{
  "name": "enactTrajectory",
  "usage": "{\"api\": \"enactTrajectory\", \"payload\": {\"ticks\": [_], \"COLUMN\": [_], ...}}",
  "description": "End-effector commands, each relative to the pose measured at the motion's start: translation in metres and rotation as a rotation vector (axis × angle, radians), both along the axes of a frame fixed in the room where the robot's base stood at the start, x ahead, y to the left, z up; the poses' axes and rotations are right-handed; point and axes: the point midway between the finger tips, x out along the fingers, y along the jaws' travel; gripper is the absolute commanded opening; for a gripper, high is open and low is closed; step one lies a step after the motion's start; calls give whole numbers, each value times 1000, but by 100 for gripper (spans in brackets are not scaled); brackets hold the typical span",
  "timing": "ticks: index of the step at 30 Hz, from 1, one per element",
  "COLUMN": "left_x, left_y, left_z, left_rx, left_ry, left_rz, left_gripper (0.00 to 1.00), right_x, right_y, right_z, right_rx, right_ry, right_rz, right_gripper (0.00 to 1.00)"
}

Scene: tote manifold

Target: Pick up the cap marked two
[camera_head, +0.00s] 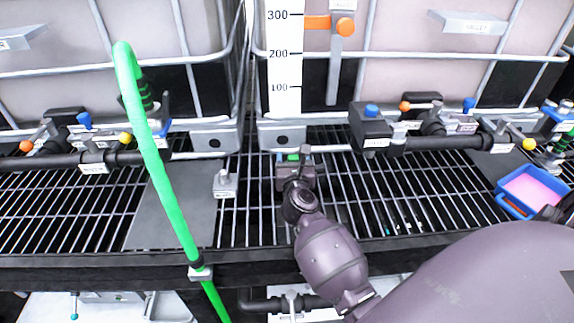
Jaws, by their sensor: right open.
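My right gripper (294,163) is open over the grating, below the white level scale. A small green piece (293,157) shows at its fingertips; I cannot tell whether it lies between the fingers or behind them. No marking "two" can be read on any cap. Blue caps or knobs show on the left pipework (84,119), on a dark block (371,108) right of centre, and on the right pipework (469,104). A small grey labelled block (225,184) stands on the grating left of my gripper. My left gripper is not in view.
A green hose (160,165) runs down across the left side. Dark pipes with orange and yellow knobs line the back, under caged tanks. A blue tray (505,203) with pink inside lies at right. The grating (345,215) right of my gripper is mostly clear.

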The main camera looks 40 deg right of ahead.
Motion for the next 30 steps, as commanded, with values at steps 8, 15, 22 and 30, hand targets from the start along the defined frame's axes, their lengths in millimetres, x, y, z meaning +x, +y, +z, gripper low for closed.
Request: {"api": "enactTrajectory", "payload": {"ticks": [8, 15, 22, 30], "left_x": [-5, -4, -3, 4], "left_y": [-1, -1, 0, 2], "left_z": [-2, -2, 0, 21], "left_rx": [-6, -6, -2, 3], "left_ry": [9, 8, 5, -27], "left_rz": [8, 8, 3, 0], "left_gripper": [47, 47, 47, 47], "right_x": [0, 0, 0, 1], "right_y": [1, 1, 1, 1], "right_z": [0, 1, 2, 35], "right_rx": [0, 0, 0, 0], "right_ry": [0, -1, -2, -12], "right_rz": [1, 1, 1, 1], "right_gripper": [39, 5, 5, 5]}}
